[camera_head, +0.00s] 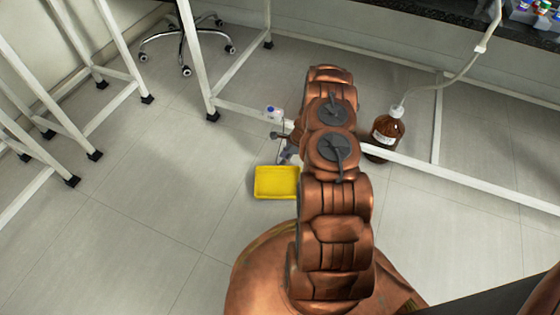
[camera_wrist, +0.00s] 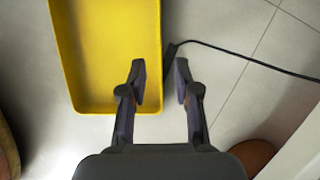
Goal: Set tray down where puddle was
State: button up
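A yellow rectangular tray (camera_head: 276,183) lies flat on the grey tiled floor, left of my arm in the head view. In the wrist view the tray (camera_wrist: 105,103) fills the upper left, and its inside looks empty. My gripper (camera_wrist: 160,72) is open in the wrist view, with its left finger over the tray's right part and its right finger outside the right wall. The wall runs between the fingers; I cannot tell how high they are above it. In the head view my gripper (camera_head: 287,155) is partly hidden behind my arm. No puddle shows.
A brown bottle (camera_head: 386,134) with a tube stands right of my arm by the white bench frame. A small white bottle (camera_head: 275,113) stands beyond the tray. A dark cord (camera_wrist: 240,56) runs right from near the tray.

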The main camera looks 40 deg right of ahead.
jog(key=w+a+r+n+g+y+p, duration=0.1)
jog(key=a+r+n, duration=0.3)
jog(key=r, duration=0.6)
jog(key=w+a+r+n, duration=0.1)
jog(key=a+r+n, duration=0.1)
jog(key=a+r, duration=0.65)
jog(key=s+a+r+n+g, duration=0.1)
jog(key=s+a+r+n, duration=0.25)
jog(key=r, duration=0.45)
jog(key=s+a+r+n+g, duration=0.1)
jog(key=s+a+r+n, duration=0.25)
jog(key=r, duration=0.45)
jog(key=s+a+r+n+g+h, duration=0.1)
jog(key=s+a+r+n, duration=0.25)
jog(key=s+r, duration=0.2)
jog(key=s+a+r+n+g, duration=0.1)
jog(key=s+a+r+n, duration=0.2)
jog(key=s+a+r, duration=0.3)
jog(key=s+r+n+h, duration=0.1)
jog(key=s+r+n, duration=0.1)
jog(key=s, duration=0.7)
jog(key=s+d+r+n+g+h, duration=0.1)
jog(key=s+n, duration=0.3)
jog(key=s, duration=0.6)
jog(key=shift+s+d+r+h, duration=0.15)
jog(key=shift+s+r+h, duration=0.1)
jog(key=shift+r+h, duration=0.5)
